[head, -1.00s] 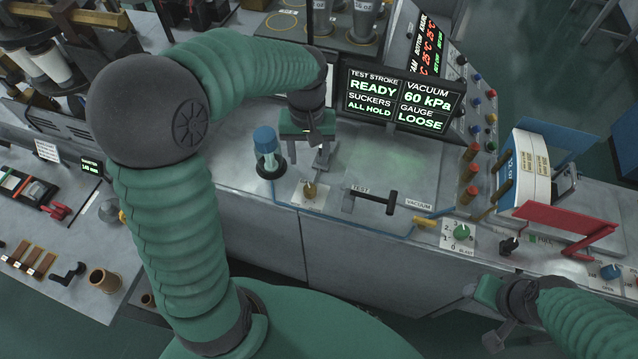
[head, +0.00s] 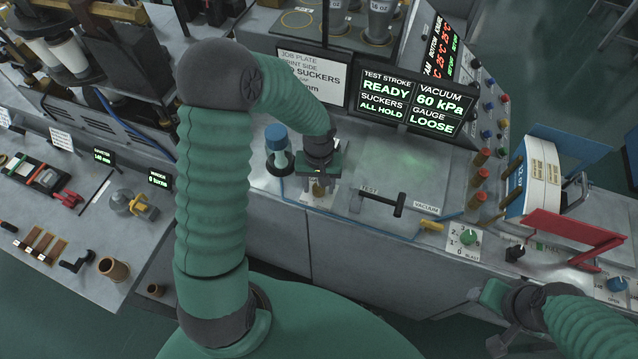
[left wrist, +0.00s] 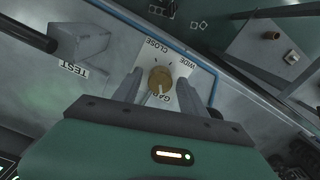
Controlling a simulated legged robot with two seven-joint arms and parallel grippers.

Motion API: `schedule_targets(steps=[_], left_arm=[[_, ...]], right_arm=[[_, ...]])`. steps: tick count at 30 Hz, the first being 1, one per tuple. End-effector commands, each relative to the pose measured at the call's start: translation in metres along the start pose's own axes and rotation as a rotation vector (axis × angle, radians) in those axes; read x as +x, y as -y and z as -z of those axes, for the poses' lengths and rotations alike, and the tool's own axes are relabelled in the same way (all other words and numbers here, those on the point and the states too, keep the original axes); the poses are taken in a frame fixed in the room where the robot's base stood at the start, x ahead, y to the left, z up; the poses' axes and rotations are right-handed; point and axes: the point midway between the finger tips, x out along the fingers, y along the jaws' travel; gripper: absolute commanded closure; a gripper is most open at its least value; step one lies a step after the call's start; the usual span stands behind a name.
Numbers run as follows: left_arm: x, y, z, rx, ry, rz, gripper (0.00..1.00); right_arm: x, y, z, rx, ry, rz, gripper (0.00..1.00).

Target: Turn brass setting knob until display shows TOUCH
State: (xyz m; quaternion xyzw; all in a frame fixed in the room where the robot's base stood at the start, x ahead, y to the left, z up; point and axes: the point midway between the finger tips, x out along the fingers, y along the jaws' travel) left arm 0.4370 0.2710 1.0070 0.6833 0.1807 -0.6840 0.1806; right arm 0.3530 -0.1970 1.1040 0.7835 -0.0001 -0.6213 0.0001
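The brass setting knob (left wrist: 160,80) sits on a white plate marked CLOSE, WIDE and GAP in the left wrist view. In the head view the knob (head: 318,189) shows just below my left gripper (head: 318,178). The left gripper's fingers (left wrist: 160,85) are open, one on each side of the knob; I cannot tell whether they touch it. The display (head: 412,98) reads TEST STROKE READY, SUCKERS ALL HOLD, VACUUM 60 kPa, GAUGE LOOSE. My right gripper (head: 492,300) is at the lower right, away from the knob; its fingers are unclear.
A blue-capped cylinder (head: 277,143) stands just left of the knob. A black TEST handle (head: 385,198) is to its right. A green knob (head: 467,237) and a red bracket (head: 572,236) are farther right. A blue hose runs along the bench's front edge.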

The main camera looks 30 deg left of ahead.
Motion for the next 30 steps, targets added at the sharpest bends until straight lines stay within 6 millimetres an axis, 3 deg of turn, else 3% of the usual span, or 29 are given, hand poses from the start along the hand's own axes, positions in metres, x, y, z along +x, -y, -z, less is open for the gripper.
schedule_targets(steps=[1,11,22,30], left_arm=[[0.000,0.000,0.000,0.000,0.000,0.000,0.59],[-0.001,0.000,0.000,0.000,0.000,0.000,1.00],[-0.002,0.000,0.000,0.046,0.000,0.000,1.00],[-0.003,0.000,0.001,0.210,-0.001,0.000,1.00]], right_arm=[[0.000,0.000,0.000,0.000,0.000,0.000,0.46],[0.000,0.000,0.000,0.000,0.000,0.000,0.46],[-0.004,0.000,0.001,0.000,0.000,0.000,0.46],[-0.014,0.000,0.003,0.000,0.000,0.000,0.46]])
